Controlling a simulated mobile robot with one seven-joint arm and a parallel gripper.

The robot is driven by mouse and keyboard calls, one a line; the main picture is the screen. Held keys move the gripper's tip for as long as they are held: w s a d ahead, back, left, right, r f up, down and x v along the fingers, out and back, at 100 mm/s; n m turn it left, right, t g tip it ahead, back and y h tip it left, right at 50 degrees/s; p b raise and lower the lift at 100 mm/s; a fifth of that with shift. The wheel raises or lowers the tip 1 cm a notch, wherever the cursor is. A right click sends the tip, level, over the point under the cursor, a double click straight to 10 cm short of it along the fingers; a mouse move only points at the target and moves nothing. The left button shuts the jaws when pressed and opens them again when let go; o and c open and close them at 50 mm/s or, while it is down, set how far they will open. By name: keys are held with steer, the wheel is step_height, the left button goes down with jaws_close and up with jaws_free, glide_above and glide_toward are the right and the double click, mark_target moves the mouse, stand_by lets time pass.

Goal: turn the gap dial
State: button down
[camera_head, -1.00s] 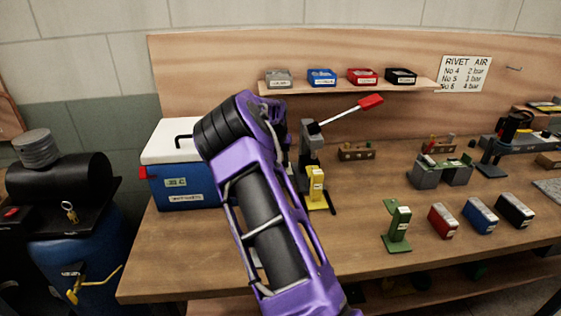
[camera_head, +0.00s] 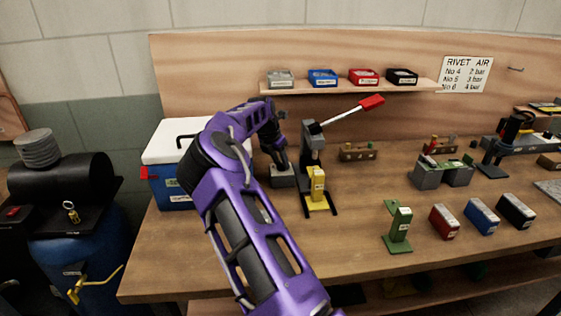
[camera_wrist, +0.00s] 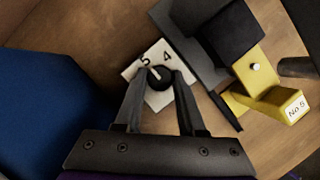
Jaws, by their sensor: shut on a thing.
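The gap dial is a round black knob (camera_wrist: 160,77) with a white pointer line, on a pale plate (camera_wrist: 133,71) marked with numbers; 5 and 4 can be read. My gripper (camera_wrist: 161,80) is shut on the knob, one finger on each side, in the wrist view. The pointer line slants toward the upper left, near the 5. In the head view my gripper (camera_head: 281,166) is down at a small grey box (camera_head: 283,181) left of the press; the knob is hidden there.
A press (camera_head: 312,142) with a red-tipped lever (camera_head: 371,102) and a yellow block marked No 5 (camera_wrist: 287,105) stands right beside the dial. A blue cooler (camera_head: 176,195) stands close on the left. A green stand (camera_head: 399,224) is farther right.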

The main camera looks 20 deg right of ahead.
steer(key=c, duration=0.5)
jaws_free()
steer(key=v, duration=1.7)
steer(key=shift+r, duration=0.2)
